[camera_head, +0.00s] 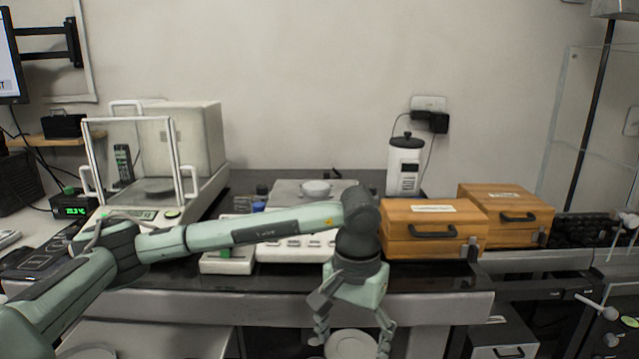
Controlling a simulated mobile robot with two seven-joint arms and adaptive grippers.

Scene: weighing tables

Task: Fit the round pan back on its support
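A pale round disc (350,347), possibly the round pan, shows below and between the fingers, partly cut off by the picture's bottom edge. I cannot tell its height or whether the fingers touch it. An analytical balance (140,215) with a glass draft shield stands at the left, with a round plate (155,186) inside. A second balance (290,250) stands mid-table, partly hidden by my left arm. My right gripper is not in view.
Two wooden cases (432,228) (505,213) stand right of the middle balance. A white flask-like device (404,165) stands behind them.

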